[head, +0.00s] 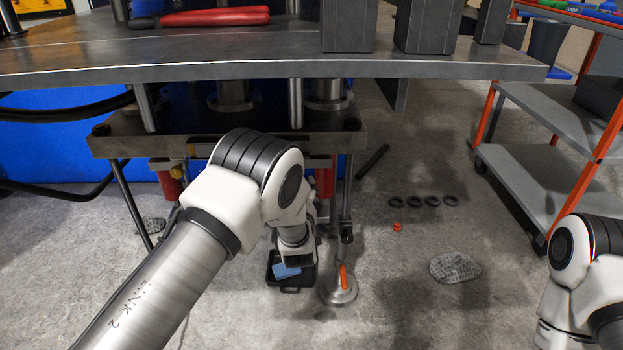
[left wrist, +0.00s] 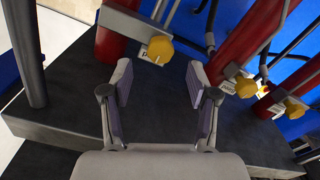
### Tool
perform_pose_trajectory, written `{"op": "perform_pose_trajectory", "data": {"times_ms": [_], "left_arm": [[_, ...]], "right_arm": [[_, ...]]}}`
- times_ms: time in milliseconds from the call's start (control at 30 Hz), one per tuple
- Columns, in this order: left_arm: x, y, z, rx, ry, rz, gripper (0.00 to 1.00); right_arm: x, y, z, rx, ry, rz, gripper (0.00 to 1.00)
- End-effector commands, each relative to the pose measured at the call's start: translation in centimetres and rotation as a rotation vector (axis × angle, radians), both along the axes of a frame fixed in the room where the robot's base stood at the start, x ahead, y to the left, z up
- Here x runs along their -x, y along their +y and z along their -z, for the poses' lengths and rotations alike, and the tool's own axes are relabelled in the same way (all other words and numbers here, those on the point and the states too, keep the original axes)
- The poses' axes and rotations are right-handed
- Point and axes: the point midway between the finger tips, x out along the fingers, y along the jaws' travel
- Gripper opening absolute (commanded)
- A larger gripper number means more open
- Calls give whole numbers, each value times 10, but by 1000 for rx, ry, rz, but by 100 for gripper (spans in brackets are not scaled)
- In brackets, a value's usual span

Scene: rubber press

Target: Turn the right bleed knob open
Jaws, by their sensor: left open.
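Yellow knobs sit on red cylinders under the press. In the left wrist view one yellow knob (left wrist: 160,49) is above and between my fingertips, and two more, a middle knob (left wrist: 246,87) and a far-right knob (left wrist: 293,107), lie to the right. I cannot tell for sure which is the right bleed knob. My left gripper (left wrist: 157,88) is open and empty, with its fingers apart from the knobs. In the head view my left arm hides most of this area; a yellow knob (head: 178,173) shows at the left. My right gripper is out of view.
The press's bed (head: 240,66) overhangs the cylinders. On the floor lie a black case (head: 291,289), several dark rings (head: 421,201) and a drain cover (head: 454,267). A shelf cart (head: 545,110) stands at the right. Hoses run at the left.

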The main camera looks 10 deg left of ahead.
Motion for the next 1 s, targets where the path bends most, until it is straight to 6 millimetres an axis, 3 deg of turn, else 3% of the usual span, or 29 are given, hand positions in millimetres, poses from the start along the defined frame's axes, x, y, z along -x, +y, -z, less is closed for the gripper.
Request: {"op": "perform_pose_trajectory", "data": {"times_ms": [400,700,733,900,1000], "left_arm": [[-65,20,3,1,0,-2,60],[-73,22,-1,-1,4,0,60],[-73,22,-1,-1,4,0,56],[-73,22,-1,-1,4,0,0],[-73,22,-1,-1,4,0,0]], "right_arm": [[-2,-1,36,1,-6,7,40],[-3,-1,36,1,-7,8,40],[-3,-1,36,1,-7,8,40],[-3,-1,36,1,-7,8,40],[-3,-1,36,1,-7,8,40]]}}
